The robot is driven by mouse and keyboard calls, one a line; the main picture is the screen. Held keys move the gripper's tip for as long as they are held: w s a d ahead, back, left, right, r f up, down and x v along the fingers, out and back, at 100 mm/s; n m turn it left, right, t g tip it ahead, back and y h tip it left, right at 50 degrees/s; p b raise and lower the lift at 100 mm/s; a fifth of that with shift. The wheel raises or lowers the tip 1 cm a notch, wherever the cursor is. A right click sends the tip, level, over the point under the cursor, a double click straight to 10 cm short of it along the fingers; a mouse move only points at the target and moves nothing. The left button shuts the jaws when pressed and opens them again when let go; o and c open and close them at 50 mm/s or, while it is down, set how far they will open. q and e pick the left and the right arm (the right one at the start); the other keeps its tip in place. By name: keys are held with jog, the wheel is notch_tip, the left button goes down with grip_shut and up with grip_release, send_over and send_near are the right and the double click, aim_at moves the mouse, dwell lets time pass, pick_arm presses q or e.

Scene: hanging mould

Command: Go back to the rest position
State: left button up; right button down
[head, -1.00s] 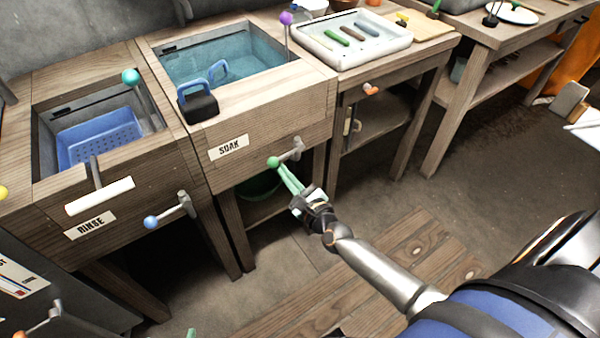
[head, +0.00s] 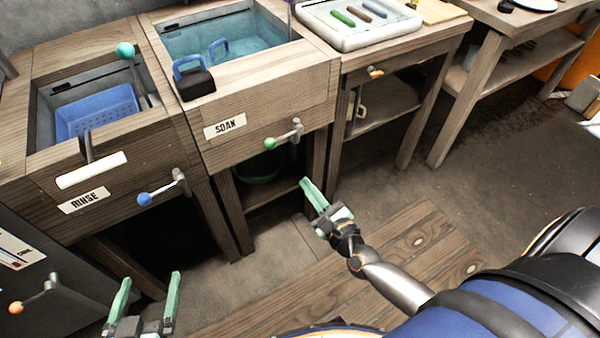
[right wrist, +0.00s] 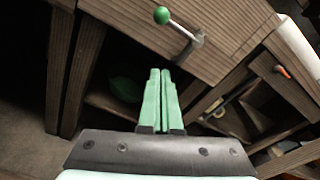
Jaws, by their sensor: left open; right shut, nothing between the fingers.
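My right gripper (head: 306,188) is in the middle of the head view, shut and empty, in front of the soak stand and below its green-knobbed lever (head: 284,138). It touches nothing there. In the right wrist view its two green fingers (right wrist: 160,75) lie together, with the green knob (right wrist: 162,15) beyond them and apart. My left gripper (head: 149,285) is at the bottom left of the head view, open and empty, with its green fingers spread above the floor.
The soak basin (head: 264,68) and the rinse basin (head: 50,135) stand ahead. A blue-knobbed lever (head: 160,190) sticks out below the rinse basin. An orange-knobbed lever (head: 35,297) is at the lower left. The wooden floor boards (head: 420,235) are clear.

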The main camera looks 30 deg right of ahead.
pick_arm(q)
jog(key=shift+s+f, duration=0.1)
jog(key=shift+f, duration=0.15)
pick_arm(e)
jog(key=shift+s+r, duration=0.1)
jog(key=shift+s, duration=0.65)
